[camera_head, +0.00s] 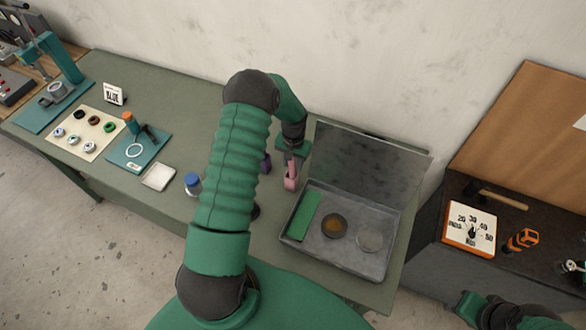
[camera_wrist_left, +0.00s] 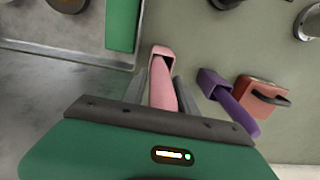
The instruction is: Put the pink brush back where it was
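The pink brush (camera_head: 291,178) is between the fingers of my left gripper (camera_head: 293,153), over the green table just left of the metal case. In the left wrist view the pink brush (camera_wrist_left: 162,82) lies between the two grey fingers (camera_wrist_left: 160,92), which look closed against its sides. Its squared end points away from the gripper. Whether it touches the table is hard to tell. My right gripper (camera_head: 468,306) is at the lower right, away from the brush; its fingers are not clear.
The open metal case (camera_head: 290,236) holds a green block (camera_head: 305,215) and two round dishes. A purple brush (camera_wrist_left: 212,82) and a red brush (camera_wrist_left: 262,90) are beside the pink one. A blue-capped jar (camera_head: 193,184) stands left of my left arm.

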